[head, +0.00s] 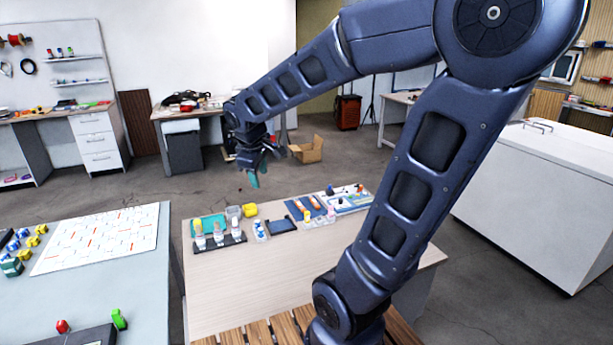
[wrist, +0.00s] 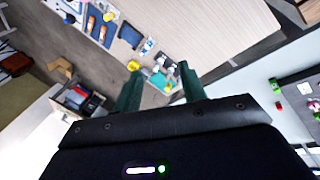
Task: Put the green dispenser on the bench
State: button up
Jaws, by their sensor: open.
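A small upright green object (head: 118,319), which looks like the green dispenser, stands at the right end of a dark tray (head: 80,338) on the left table, near the bottom of the head view. My gripper (head: 254,176) hangs in the air beyond the far edge of the light wood bench (head: 240,290), well apart from the green object. In the wrist view its two dark green fingers (wrist: 158,88) are spread with nothing between them. The bench (wrist: 215,30) also shows there.
Bottles in a dark rack (head: 219,244), a yellow item (head: 249,211) and blue trays (head: 303,207) line the bench's far side. Its near middle is bare. A small red object (head: 62,326) stands left of the green one. A white sheet (head: 100,238) covers part of the left table.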

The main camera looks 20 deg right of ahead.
jog(key=s+d+r+m+y, duration=0.1)
jog(key=s+d+r+m, duration=0.1)
jog(key=s+d+m, duration=0.7)
jog(key=shift+s+d+r+m+t+y, duration=0.15)
jog(key=shift+s+d+m+t+y, duration=0.3)
jog(key=shift+s, duration=0.5)
